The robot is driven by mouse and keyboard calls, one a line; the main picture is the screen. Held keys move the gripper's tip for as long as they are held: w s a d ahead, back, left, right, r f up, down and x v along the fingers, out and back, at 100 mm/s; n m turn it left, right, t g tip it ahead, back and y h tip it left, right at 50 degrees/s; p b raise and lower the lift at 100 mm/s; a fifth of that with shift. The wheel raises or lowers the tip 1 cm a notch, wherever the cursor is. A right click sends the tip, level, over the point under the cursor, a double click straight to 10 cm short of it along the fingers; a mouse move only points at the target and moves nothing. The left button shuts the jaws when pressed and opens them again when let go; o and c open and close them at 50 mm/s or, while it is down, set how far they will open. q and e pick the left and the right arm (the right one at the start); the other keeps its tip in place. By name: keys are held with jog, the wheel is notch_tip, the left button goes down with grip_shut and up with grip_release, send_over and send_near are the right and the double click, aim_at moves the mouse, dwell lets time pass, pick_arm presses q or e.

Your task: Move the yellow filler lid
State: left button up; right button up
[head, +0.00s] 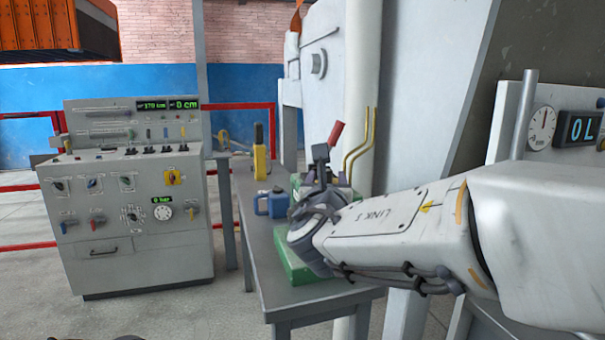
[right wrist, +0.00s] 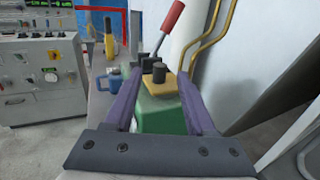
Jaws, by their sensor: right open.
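The yellow filler lid (right wrist: 158,84) is a flat plate with a dark knob on its top. It sits on the green body (right wrist: 158,112) of a unit on the bench. In the head view the green body (head: 293,262) shows, but my right gripper (head: 322,165) hides most of the lid. In the right wrist view my right gripper (right wrist: 157,68) is open, with its two purple-grey fingers to the left and right of the lid and knob. I cannot tell whether they touch it. My left gripper is not in view.
A red-handled lever (head: 336,133) rises behind the lid, beside yellow bent pipes (head: 361,145). A blue can (head: 272,203) and a yellow device (head: 260,152) stand on the grey bench (head: 262,245). A control console (head: 130,215) stands to the left, with open floor in front.

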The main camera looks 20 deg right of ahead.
jog(key=x, duration=0.9)
jog(key=shift+w+d+p, duration=0.1)
jog(key=shift+w+p, duration=0.1)
jog(key=shift+p, duration=0.1)
grip_shut()
